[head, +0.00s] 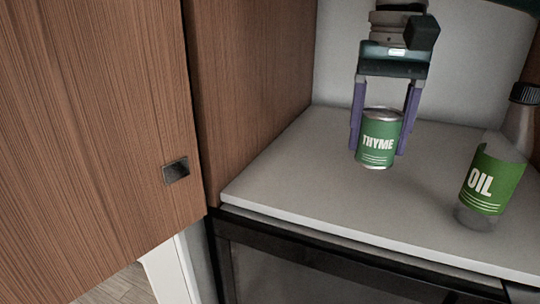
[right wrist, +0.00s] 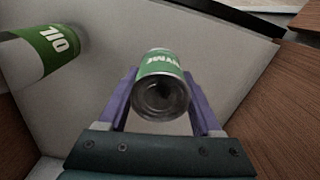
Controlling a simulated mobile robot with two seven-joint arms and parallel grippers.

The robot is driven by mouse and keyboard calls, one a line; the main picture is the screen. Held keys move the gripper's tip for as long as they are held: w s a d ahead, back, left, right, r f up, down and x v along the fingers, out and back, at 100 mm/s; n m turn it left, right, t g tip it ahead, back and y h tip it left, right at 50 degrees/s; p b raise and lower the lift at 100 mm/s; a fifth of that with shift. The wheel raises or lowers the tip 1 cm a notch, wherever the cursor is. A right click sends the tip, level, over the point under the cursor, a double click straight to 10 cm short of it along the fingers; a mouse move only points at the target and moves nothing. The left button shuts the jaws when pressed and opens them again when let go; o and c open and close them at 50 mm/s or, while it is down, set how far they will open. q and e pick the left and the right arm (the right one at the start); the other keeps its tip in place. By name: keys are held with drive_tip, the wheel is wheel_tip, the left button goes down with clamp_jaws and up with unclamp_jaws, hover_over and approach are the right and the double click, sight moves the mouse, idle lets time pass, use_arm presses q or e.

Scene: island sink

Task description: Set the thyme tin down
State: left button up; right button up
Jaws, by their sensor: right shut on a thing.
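The thyme tin (head: 378,140) is a small metal can with a green label reading THYME. It is upright in the head view, at or just above the pale counter (head: 300,190); I cannot tell whether its base touches. My right gripper (head: 380,142) comes down from above and is shut on the tin, a purple finger on each side. The right wrist view shows the tin (right wrist: 160,83) between the fingers, its metal end facing the camera. My left gripper is not in view.
A clear oil bottle (head: 490,170) with a green label and black cap stands to the right on the counter. A wooden cabinet door (head: 95,120) with a dark handle fills the left. A wooden side panel (head: 250,80) borders the counter. The counter left of the tin is clear.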

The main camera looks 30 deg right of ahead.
sight(382, 111)
drive_tip(key=shift+f, duration=3.4)
drive_tip(key=o, duration=1.4)
drive_tip(key=shift+f, duration=0.1)
wheel_tip(382, 111, up, 6)
drive_tip(key=b, duration=0.5)
drive_tip(key=shift+w+r, duration=0.15)
drive_tip(key=shift+r, duration=0.1)
wheel_tip(382, 111, up, 5)
drive_tip(key=shift+r, duration=0.45)
